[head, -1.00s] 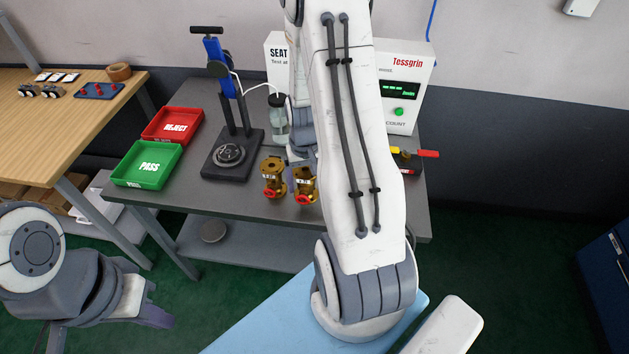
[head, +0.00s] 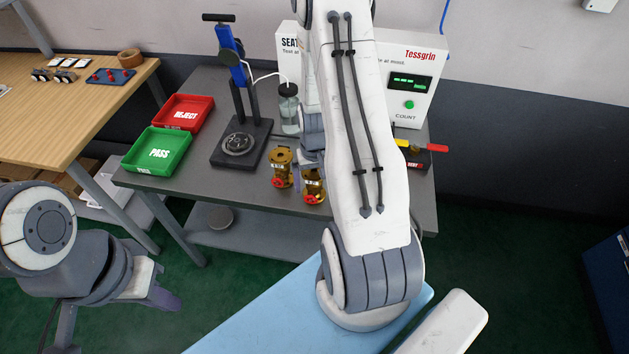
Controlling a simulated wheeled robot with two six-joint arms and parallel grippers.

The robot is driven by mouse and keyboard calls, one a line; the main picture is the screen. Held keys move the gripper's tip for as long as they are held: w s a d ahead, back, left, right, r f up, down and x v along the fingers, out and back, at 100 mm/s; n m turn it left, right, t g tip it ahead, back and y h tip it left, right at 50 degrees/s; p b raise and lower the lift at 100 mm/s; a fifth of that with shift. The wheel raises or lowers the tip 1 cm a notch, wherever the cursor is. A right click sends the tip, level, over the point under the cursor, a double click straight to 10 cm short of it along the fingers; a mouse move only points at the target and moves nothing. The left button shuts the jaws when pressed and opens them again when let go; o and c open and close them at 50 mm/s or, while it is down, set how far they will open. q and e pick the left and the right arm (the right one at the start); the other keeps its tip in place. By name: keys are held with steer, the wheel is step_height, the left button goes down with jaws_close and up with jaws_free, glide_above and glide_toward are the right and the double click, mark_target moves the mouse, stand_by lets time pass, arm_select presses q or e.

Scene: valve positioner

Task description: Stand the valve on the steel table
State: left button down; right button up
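Two brass valves with red handwheels stand close together near the front of the grey steel table (head: 185,185) in the head view. The left valve (head: 281,166) is upright. The right valve (head: 314,184) is partly covered by my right arm; I cannot tell whether its base touches the table. My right gripper (head: 308,171) is mostly hidden behind my forearm, with a grey finger showing between the valves, against or beside the right one. Its grip is unclear. My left gripper (head: 115,318) is at the lower left, away from the table, its fingers spread and empty.
Green PASS (head: 137,168) and red REJECT (head: 167,127) trays sit at the table's left. A test stand with a blue pump (head: 231,69), a bottle (head: 289,112) and a white counter box (head: 418,65) stand behind. The front left of the table is clear.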

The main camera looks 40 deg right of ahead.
step_height(320, 180, up, 12)
steer(key=shift+r+b, duration=0.15)
steer(key=shift+b, duration=0.25)
steer(key=s+a+r+n, duration=0.2)
steer(key=a+r+n, duration=0.1)
steer(key=a, duration=0.7)
steer(key=s+a+r+n, duration=0.2)
steer(key=a+r+n, duration=0.2)
steer(key=a, duration=0.6)
steer(key=s+a+r+n+y, duration=0.1)
steer(key=s+a+r+n, duration=0.1)
steer(key=s+a+n, duration=0.3)
steer(key=s+a, duration=0.4)
steer(key=s, duration=0.3)
steer(key=shift+s+a+r+n, duration=0.15)
steer(key=shift+a+r+n, duration=0.15)
steer(key=shift+r+n, duration=0.1)
steer(key=shift+d, duration=0.1)
